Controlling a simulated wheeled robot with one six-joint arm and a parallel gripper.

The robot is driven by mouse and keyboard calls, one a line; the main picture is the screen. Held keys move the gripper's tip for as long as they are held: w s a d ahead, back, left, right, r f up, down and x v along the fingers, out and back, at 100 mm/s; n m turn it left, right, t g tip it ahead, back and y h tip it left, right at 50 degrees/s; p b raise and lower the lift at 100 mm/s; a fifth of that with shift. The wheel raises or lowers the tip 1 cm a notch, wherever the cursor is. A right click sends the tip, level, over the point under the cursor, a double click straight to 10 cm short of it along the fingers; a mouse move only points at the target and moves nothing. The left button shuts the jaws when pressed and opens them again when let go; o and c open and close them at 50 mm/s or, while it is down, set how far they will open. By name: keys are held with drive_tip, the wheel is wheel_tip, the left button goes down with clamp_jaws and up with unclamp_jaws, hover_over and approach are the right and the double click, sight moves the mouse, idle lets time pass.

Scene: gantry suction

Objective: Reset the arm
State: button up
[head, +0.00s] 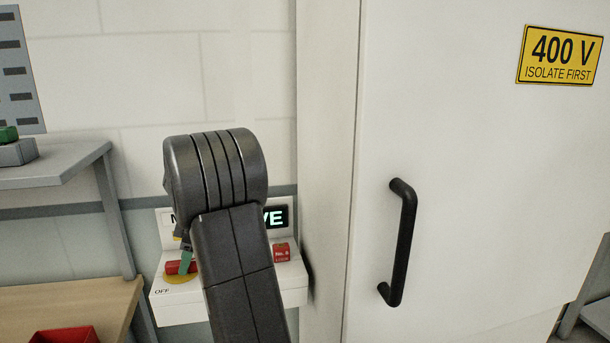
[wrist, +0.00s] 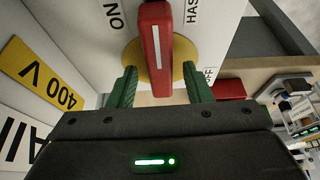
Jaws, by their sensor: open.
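My gripper (wrist: 160,82) is open, its two green fingers one on each side of a red handle (wrist: 156,45) in the wrist view. A gap shows between the handle and each finger, so neither seems to touch it. The handle has a pale stripe and sits on a yellow round plate (wrist: 183,64). In the head view the red handle (head: 180,267) shows low on a white switch box (head: 178,309), near the word OFF. One green fingertip shows beside it. My dark arm hides the middle of the box and part of its lit sign.
A white cabinet (head: 460,190) with a black bar handle (head: 405,240) and a yellow 400 V sign (head: 559,55) stands close on the right. A red padlock-like block (head: 281,252) sits on the box. A grey shelf (head: 60,165) and a wooden bench (head: 90,300) are left.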

drive_tip(key=shift+a+f, duration=0.15)
drive_tip(key=shift+f, duration=0.2)
drive_tip(key=v, duration=1.4)
drive_tip(key=x, duration=1.3)
drive_tip(key=shift+s+a+f, duration=0.1)
drive_tip(key=shift+f, duration=0.1)
drive_tip(key=shift+a+f, duration=0.1)
drive_tip(key=shift+f, duration=0.15)
drive_tip(key=m, duration=0.1)
drive_tip(key=m+t, duration=0.1)
drive_tip(key=shift+s+m, duration=0.25)
drive_tip(key=shift+m, duration=0.15)
drive_tip(key=shift+s+m+t, duration=0.1)
drive_tip(key=shift+m+t, duration=0.4)
drive_tip(key=shift+m, duration=0.7)
